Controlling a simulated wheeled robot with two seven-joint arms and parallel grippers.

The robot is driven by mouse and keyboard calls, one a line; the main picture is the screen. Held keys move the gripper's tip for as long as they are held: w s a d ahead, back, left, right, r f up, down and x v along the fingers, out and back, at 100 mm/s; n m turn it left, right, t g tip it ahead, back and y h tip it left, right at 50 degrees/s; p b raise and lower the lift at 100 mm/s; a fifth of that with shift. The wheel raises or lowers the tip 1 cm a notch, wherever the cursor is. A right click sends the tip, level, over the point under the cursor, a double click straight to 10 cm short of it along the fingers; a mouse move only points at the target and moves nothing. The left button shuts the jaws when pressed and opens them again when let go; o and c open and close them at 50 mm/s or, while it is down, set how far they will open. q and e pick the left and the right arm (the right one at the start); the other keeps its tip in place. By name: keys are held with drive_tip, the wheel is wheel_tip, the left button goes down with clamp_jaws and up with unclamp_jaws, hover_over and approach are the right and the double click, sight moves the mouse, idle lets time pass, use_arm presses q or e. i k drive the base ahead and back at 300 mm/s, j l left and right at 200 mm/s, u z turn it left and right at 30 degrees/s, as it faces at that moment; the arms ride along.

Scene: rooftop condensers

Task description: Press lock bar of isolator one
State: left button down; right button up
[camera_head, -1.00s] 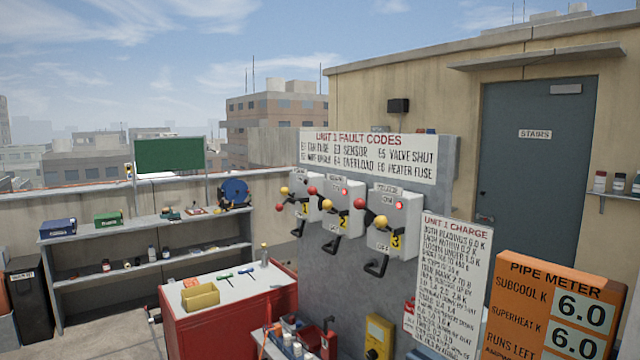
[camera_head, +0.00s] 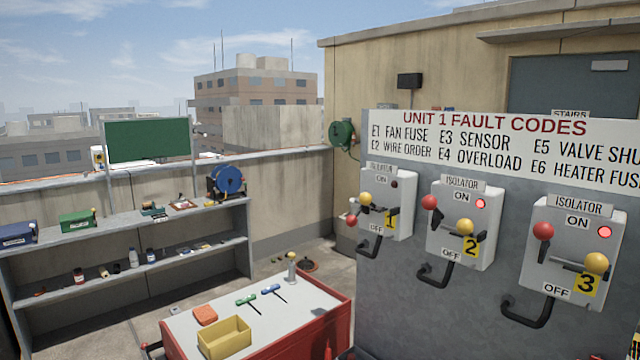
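Isolator one (camera_head: 388,215) is the leftmost grey box on the grey panel, with a yellow "1" tag. Its lamp (camera_head: 394,184) is dark. Its yellow knob (camera_head: 365,198) is up near ON, and its red knob (camera_head: 351,221) is lower, near OFF. A black bar (camera_head: 371,247) juts out from below the box; I take it as the lock bar. Neither of my grippers is in view.
Isolator two (camera_head: 462,222) and isolator three (camera_head: 577,245) have lit red lamps, red knobs up and yellow knobs down. A red cart (camera_head: 335,322) with a yellow bin (camera_head: 224,338) stands left of the panel. A shelf (camera_head: 140,215) stands behind.

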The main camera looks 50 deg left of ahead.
sight(365, 199)
drive_tip(key=j, duration=0.9)
drive_tip(key=k+j, duration=0.1)
drive_tip(key=j, duration=0.8)
